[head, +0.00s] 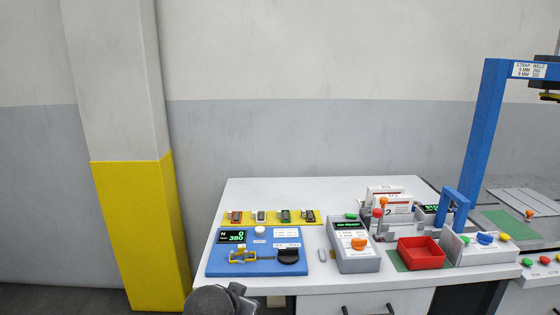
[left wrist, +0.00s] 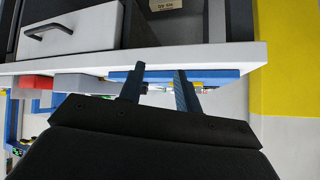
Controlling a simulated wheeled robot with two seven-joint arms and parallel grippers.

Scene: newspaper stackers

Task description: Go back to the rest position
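My left gripper (left wrist: 160,75) shows in the left wrist view with its two dark fingers apart and nothing between them. That view is turned over, with the table's front edge (left wrist: 230,58) right beyond the fingertips. In the head view a dark rounded part of my left arm (head: 215,301) shows at the bottom, in front of the table's near left corner. The fingers themselves cannot be made out there. My right gripper is in neither view.
The white table (head: 330,192) bears a blue board (head: 215,265), a yellow strip (head: 272,222) with several small parts, a grey device (head: 366,265) and a red tray (head: 421,253). A blue press frame (head: 480,140) stands right. A yellow-based pillar (head: 140,235) stands left.

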